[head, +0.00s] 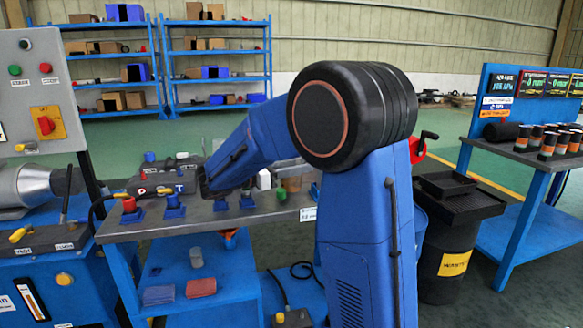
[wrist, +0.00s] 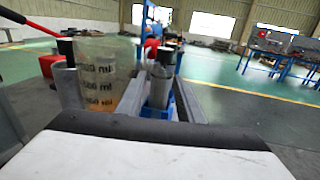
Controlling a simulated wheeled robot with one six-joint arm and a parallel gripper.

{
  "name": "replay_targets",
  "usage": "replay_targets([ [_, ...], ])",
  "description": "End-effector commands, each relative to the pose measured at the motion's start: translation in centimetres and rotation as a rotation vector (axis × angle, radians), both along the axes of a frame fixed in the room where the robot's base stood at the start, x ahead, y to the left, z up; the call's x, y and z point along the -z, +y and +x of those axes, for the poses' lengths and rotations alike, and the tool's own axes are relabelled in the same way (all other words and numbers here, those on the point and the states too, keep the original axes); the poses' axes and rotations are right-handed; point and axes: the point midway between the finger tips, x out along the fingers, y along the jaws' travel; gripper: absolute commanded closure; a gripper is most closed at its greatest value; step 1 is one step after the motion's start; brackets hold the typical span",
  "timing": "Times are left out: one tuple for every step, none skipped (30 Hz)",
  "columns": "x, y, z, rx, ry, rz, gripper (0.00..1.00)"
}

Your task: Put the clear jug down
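The clear jug (wrist: 105,75) has dark volume markings and amber liquid low inside. In the wrist view it is close, left of my gripper's left finger and outside the gap. In the head view an amber-brown part of it (head: 292,183) shows on the bench, just left of my arm. My gripper (wrist: 160,108) shows two grey fingers standing apart. A grey cylinder with a blue base (wrist: 158,92) shows in the gap, seemingly beyond the fingers; I cannot tell if anything touches it. In the head view my arm hides the fingertips. The jug's handle cannot be made out.
The grey bench top (head: 140,228) carries several blue fittings, including one with a red knob (head: 130,207). A red clamp (head: 417,148) is at the bench's right end, near a black bin (head: 447,255). A control panel (head: 40,90) stands at left. Green floor behind is open.

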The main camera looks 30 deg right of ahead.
Motion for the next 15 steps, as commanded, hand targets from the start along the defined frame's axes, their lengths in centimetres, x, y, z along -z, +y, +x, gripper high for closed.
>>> replay_targets([
  [0.0, -0.19, -0.02, 0.0, 0.0, 0.0, 0.66],
  [0.01, -0.2, -0.01, 0.0, 0.0, 0.0, 0.66],
  [0.01, -0.19, 0.0, -0.001, 0.0, 0.0, 0.66],
  [0.01, -0.17, 0.01, -0.001, 0.0, 0.0, 0.66],
  [0.01, -0.16, 0.02, -0.001, 0.0, 0.0, 0.66],
  [0.01, -0.16, 0.02, -0.001, 0.0, 0.0, 0.66],
  [0.01, -0.15, 0.02, -0.001, 0.0, 0.0, 0.71],
  [0.01, -0.15, 0.02, -0.001, 0.0, 0.0, 0.78],
  [0.01, -0.14, 0.02, -0.001, 0.0, 0.0, 0.88],
  [0.01, -0.14, 0.02, -0.001, 0.0, 0.0, 0.95],
  [0.02, -0.14, 0.02, -0.001, 0.0, 0.0, 1.0],
  [0.02, -0.14, 0.02, -0.001, 0.0, 0.0, 1.0],
  [0.02, -0.13, 0.02, -0.001, 0.001, 0.0, 1.0],
  [0.02, -0.13, 0.02, -0.001, 0.001, 0.0, 1.0],
  [-0.02, -0.13, 0.02, -0.001, 0.0, 0.0, 1.0],
])
